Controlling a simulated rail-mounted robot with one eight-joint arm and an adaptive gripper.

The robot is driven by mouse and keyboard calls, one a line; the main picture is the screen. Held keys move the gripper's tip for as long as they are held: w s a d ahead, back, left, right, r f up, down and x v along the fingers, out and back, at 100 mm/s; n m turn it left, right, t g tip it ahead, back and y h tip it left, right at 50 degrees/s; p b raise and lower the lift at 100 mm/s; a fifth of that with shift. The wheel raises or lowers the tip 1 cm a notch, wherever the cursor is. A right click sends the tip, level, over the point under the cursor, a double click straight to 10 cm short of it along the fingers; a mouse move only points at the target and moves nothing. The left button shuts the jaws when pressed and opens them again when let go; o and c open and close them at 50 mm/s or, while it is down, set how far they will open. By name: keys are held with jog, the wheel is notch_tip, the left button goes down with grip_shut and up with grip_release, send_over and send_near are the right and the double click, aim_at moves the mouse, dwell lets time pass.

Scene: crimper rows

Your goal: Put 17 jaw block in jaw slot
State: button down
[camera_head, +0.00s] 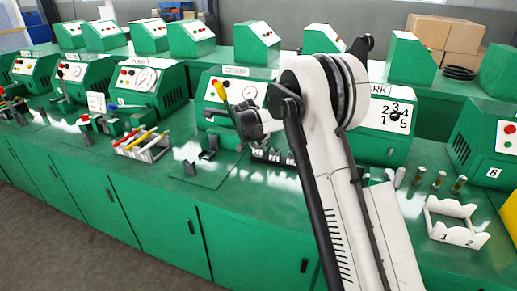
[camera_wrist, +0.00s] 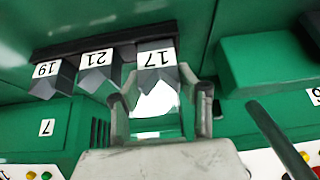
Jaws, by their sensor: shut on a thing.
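The 17 jaw block (camera_wrist: 158,58) is a grey block with a white label, at the right end of a dark rack in the wrist view. Blocks 21 (camera_wrist: 96,59) and 19 (camera_wrist: 47,70) stand beside it. My gripper (camera_wrist: 160,95) has one finger on each side of block 17 and is shut on it. The block still appears lined up with the rack; I cannot tell whether it is lifted. In the head view my gripper (camera_head: 243,120) is left of my arm, near the middle machine. I cannot clearly make out the jaw slot.
A white numbered rack (camera_head: 455,222) and upright pins stand at right. A tool rack (camera_head: 143,146) stands at left.

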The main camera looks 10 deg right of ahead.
jog(key=shift+f, duration=0.6)
jog(key=shift+f, duration=0.1)
jog(key=c, duration=1.2)
grip_release()
jog(key=shift+o, duration=0.2)
